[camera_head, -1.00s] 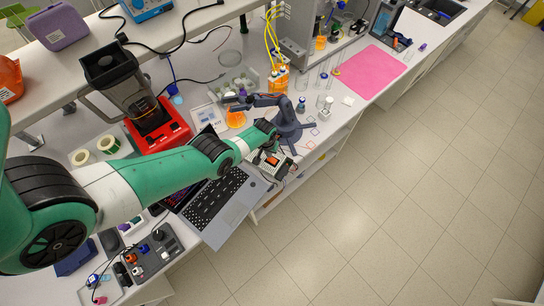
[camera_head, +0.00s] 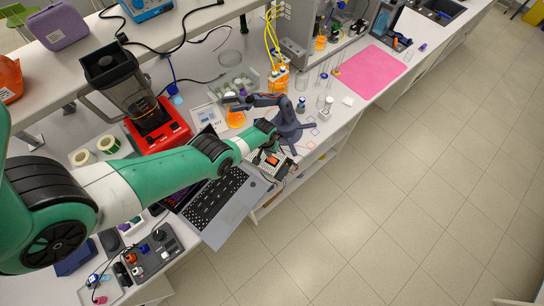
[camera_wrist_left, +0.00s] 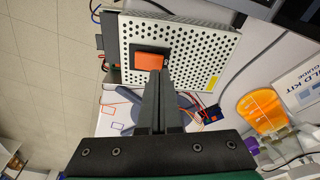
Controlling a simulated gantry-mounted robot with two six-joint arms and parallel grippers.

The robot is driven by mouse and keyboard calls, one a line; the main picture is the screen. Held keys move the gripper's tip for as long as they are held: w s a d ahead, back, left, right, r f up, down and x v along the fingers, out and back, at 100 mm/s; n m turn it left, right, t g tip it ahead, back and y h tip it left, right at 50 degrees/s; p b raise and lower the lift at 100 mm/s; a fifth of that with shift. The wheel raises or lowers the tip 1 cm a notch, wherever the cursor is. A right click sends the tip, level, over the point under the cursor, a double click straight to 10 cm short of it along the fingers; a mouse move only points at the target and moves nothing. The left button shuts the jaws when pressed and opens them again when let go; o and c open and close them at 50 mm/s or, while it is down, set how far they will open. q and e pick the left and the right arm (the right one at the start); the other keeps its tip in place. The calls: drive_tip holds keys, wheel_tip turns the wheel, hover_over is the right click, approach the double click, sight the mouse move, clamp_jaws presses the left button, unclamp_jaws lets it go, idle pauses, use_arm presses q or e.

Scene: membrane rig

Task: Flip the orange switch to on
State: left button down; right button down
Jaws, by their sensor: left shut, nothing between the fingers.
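The orange switch (camera_wrist_left: 150,61) is a rocker in a black frame on a white perforated box (camera_wrist_left: 200,52) in the left wrist view. In the head view the orange switch (camera_head: 272,160) shows small on the box near the bench's front edge. My left gripper (camera_wrist_left: 160,76) is shut and empty. Its fingertips are right at the switch's lower right edge in the wrist view; I cannot tell whether they touch it. In the head view my left gripper (camera_head: 268,148) is over the box. The switch's position is unclear. My right gripper is not in view.
An open laptop (camera_head: 212,203) lies left of the box. A small dark desktop robot arm (camera_head: 286,122) stands just behind it. An orange flask (camera_wrist_left: 262,110) and loose wires (camera_wrist_left: 200,108) lie near the box. The floor in front is clear.

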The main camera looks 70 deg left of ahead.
use_arm(q)
drive_tip(key=shift+f+b, duration=0.9)
drive_tip(key=shift+f, duration=0.05)
idle(0.6)
drive_tip(key=shift+r, duration=0.1)
wheel_tip(320, 180, up, 7)
drive_tip(key=p, duration=0.7)
idle(0.4)
